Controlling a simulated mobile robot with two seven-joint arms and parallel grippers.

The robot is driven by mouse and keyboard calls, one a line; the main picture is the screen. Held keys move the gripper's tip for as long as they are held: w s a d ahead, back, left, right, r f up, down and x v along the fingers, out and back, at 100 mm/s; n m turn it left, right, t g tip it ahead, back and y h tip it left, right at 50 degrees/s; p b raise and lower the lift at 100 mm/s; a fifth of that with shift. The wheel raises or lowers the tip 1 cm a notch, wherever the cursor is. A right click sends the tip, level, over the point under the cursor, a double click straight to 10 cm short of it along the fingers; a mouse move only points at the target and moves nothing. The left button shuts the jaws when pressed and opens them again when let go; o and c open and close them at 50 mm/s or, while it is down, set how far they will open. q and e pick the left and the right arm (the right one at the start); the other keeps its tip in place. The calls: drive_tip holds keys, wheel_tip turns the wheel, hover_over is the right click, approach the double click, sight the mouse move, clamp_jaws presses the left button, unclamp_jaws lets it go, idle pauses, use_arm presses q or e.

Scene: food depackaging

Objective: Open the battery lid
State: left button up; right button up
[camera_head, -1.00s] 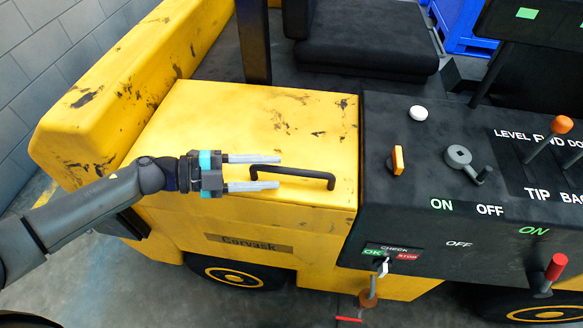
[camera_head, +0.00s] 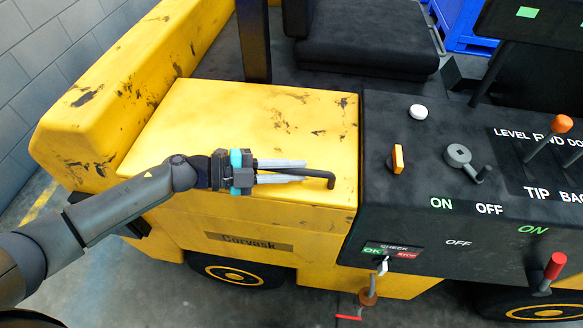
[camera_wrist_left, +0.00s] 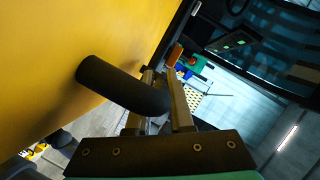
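The battery lid (camera_head: 240,115) is the scuffed yellow top panel left of the black console, and it lies closed. A black bar handle (camera_head: 325,176) is fixed near its front edge. My left gripper (camera_head: 305,171) has one finger on each side of the bar and is shut on it, covering the handle's left part. In the left wrist view the handle (camera_wrist_left: 105,82) comes off the yellow surface and runs between the fingers (camera_wrist_left: 162,95). My right gripper is in neither view.
The black console (camera_head: 440,240) to the right carries an orange switch (camera_head: 398,159), a grey rotary lever (camera_head: 460,156) and a red-knobbed lever (camera_head: 555,268). A black post (camera_head: 253,42) and a seat (camera_head: 365,42) stand behind the lid. A raised yellow body wall (camera_head: 110,85) borders its left.

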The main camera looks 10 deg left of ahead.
use_arm(q)
clamp_jaws()
idle(0.9)
